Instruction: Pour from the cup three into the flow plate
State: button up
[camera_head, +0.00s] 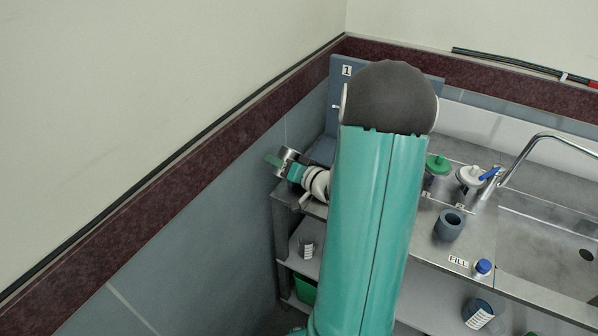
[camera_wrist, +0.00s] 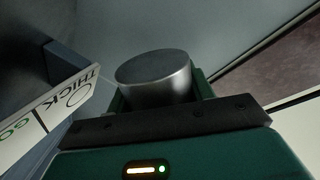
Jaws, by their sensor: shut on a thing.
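My gripper (camera_head: 284,160) is at the left of the head view, beside my large teal arm, over the left end of the counter. It is shut on a metal cylinder, which I take to be cup three (camera_wrist: 155,80). In the wrist view the cylinder stands out between the green jaws, with a flat, smooth grey end showing. I cannot tell whether that end is a mouth or a base, and no contents show. A white label (camera_wrist: 45,110) reading "THICK" and partly "GO" is at the left of the wrist view. I cannot identify the flow plate for certain; my arm hides much of that area.
A blue-grey panel marked 1 (camera_head: 342,95) stands in the corner behind my arm. A grey cup (camera_head: 449,226), a green-lidded container (camera_head: 437,164), a white container (camera_head: 469,178) and a blue-capped bottle (camera_head: 482,267) stand on the counter. The sink (camera_head: 545,245) is at right.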

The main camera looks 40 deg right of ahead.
jog(key=shift+s+d+r, duration=0.1)
jog(key=shift+r, duration=0.05)
jog(key=shift+c, duration=0.2)
dwell(0.3)
jog(key=shift+m, duration=0.3)
jog(key=shift+r, duration=0.1)
jog(key=shift+b, duration=0.3)
jog(key=shift+m, duration=0.3)
dwell(0.3)
